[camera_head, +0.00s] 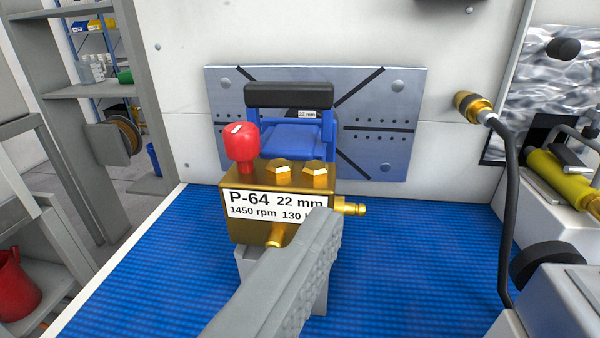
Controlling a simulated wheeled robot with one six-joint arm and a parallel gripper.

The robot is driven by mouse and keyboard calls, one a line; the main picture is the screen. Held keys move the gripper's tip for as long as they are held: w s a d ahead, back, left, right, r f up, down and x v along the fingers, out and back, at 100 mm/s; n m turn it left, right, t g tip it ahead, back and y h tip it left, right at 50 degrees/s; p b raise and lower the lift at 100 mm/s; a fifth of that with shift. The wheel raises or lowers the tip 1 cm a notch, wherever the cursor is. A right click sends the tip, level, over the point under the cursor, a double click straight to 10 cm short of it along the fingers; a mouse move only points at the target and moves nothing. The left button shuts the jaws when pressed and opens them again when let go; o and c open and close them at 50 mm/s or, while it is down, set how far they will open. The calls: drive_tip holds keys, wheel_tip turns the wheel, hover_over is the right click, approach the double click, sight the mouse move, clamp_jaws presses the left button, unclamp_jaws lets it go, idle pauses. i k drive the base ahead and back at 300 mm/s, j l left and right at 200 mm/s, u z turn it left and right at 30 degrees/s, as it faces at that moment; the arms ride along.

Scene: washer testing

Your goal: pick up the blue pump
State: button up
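A blue body with a black bar handle (290,95) on top, which looks like the blue pump (292,138), is in front of the grey wall plate. A small "22 mm" tag shows there. A gold block (250,176) stands in front and hides its lower part. The block has a red knob, gold fittings and a label reading "P-64 22 mm 1450 rpm". I cannot tell whether block and blue body are joined. My gripper (290,255) shows as a grey ribbed finger crossing the block's lower right. Another grey part shows below the block; whether it is a finger is unclear.
The grey plate (375,155) with slots and bolts is on the white wall. The blue ribbed mat (420,260) is clear on both sides. A black hose with a gold end (474,106) rises at right, beside a yellow cylinder (560,180). Shelves stand at left.

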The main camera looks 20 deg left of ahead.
sight(294, 171)
drive_tip(key=k+j, duration=0.15)
drive_tip(key=k, duration=0.7)
drive_tip(key=k+j, duration=0.15)
drive_tip(key=k, duration=0.7)
